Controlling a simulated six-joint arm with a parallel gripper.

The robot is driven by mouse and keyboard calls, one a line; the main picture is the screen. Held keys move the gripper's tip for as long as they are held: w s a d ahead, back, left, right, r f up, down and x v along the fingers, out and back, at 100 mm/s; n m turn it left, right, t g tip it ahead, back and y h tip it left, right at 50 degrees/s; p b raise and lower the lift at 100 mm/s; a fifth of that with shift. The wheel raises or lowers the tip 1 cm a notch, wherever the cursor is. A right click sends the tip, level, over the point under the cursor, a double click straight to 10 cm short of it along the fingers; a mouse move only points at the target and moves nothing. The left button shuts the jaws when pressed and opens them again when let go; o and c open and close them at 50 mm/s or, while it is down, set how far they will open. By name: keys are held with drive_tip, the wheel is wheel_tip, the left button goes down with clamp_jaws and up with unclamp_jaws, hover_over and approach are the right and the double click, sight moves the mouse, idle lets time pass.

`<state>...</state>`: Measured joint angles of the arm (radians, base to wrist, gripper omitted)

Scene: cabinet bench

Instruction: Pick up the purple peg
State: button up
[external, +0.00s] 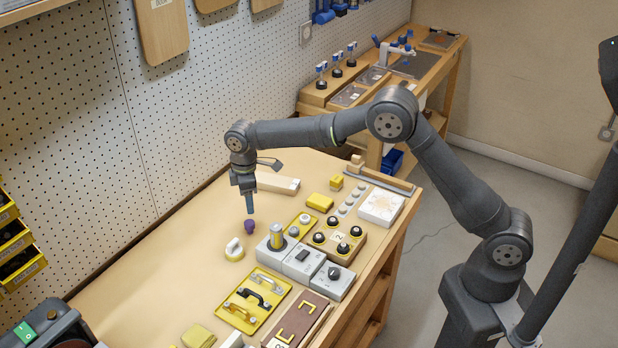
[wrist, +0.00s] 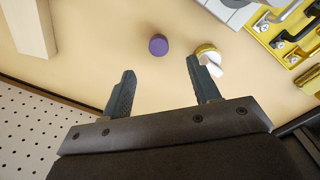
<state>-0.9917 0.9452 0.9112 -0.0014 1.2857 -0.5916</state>
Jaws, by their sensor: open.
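The purple peg (external: 249,227) stands on the bench top, just below my gripper (external: 250,209) in the external view. In the wrist view the purple peg (wrist: 158,45) shows as a short round purple shape seen from its end, beyond the fingertips and between their lines. My gripper (wrist: 160,70) is open, with its two dark fingers apart and nothing between them. Whether the fingertips are level with the peg's top or above it is hard to tell.
A round yellow-based piece with a white handle (external: 234,248) sits close to the peg; it also shows by the right finger (wrist: 208,54). Grey switch boxes (external: 302,262) and a yellow handle tray (external: 254,300) stand nearby. A pale wooden block (external: 278,183) lies behind. The bench's left side is clear.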

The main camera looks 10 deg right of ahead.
sight(249, 222)
wheel_tip(249, 222, down, 6)
drive_tip(key=shift+r, duration=0.1)
drive_tip(key=f, duration=0.5)
drive_tip(key=shift+w+a, duration=0.2)
drive_tip(key=shift+a, duration=0.05)
drive_tip(key=c, duration=1.1)
